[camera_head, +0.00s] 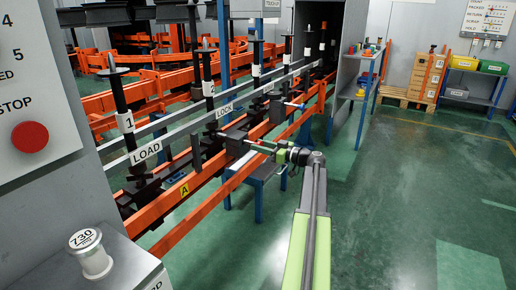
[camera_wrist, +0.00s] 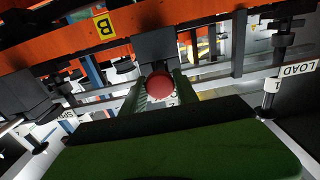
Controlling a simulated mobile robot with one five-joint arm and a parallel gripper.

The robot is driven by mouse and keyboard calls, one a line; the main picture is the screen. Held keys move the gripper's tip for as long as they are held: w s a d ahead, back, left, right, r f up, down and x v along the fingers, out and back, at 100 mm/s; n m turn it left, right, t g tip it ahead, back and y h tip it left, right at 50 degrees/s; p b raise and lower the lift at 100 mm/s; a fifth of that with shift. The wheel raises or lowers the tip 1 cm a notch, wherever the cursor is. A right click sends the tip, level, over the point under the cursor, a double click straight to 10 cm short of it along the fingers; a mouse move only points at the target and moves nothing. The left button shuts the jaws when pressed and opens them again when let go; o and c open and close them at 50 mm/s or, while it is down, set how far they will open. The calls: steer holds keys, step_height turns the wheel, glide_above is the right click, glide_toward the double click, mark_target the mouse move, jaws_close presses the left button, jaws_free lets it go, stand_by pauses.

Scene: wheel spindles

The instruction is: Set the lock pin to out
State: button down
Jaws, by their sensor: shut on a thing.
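The lock pin shows in the wrist view as a round red knob (camera_wrist: 159,87) in front of a dark grey block (camera_wrist: 156,45). My gripper (camera_wrist: 160,92) has its two green fingers on either side of the knob and is shut on it. In the head view my gripper (camera_head: 264,147) reaches left from the green arm to a dark block (camera_head: 236,138) on the orange rail, below the LOCK label (camera_head: 225,109). The knob is too small and covered to make out there. The pin's shaft is hidden, so I cannot tell how far out it is.
Orange rails (camera_head: 170,205) run along the line, with black spindles (camera_head: 118,90) numbered 1 and 2 above them. A LOAD label (camera_head: 146,152) is on the grey bar. A panel with a red stop button (camera_head: 30,137) stands at left. The green floor (camera_head: 400,180) at right is clear.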

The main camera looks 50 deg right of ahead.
steer(key=shift+a, duration=0.25)
stand_by(0.7)
